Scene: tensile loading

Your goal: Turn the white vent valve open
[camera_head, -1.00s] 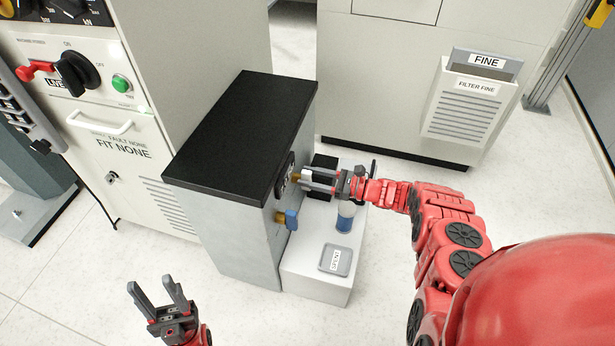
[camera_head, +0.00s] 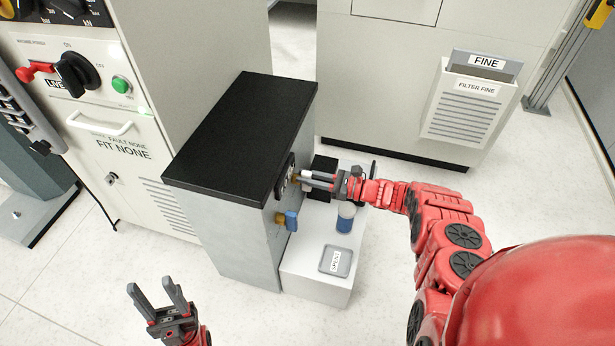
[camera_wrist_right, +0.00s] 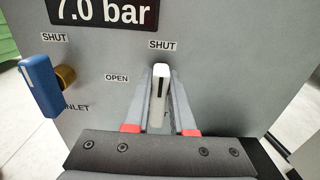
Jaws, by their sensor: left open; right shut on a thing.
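The white vent valve handle (camera_wrist_right: 160,88) stands between the fingers of my right gripper (camera_wrist_right: 163,100) in the right wrist view. The fingers are shut on it from both sides. The handle points up to a SHUT label (camera_wrist_right: 162,45), and an OPEN label (camera_wrist_right: 117,78) is to its left. The label below the handle is mostly hidden. In the head view my right gripper (camera_head: 306,180) is at the side face of the black-topped grey cabinet (camera_head: 232,225). My left gripper (camera_head: 158,294) is open and empty at the lower left, away from the cabinet.
A blue inlet valve handle (camera_wrist_right: 40,87) is left of the white one, under another SHUT label. A display (camera_wrist_right: 105,12) reads 7.0 bar. A white plinth (camera_head: 315,287) beside the cabinet bears a blue-banded jar (camera_head: 345,222), a grey tray (camera_head: 337,260) and a black block (camera_head: 321,172).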

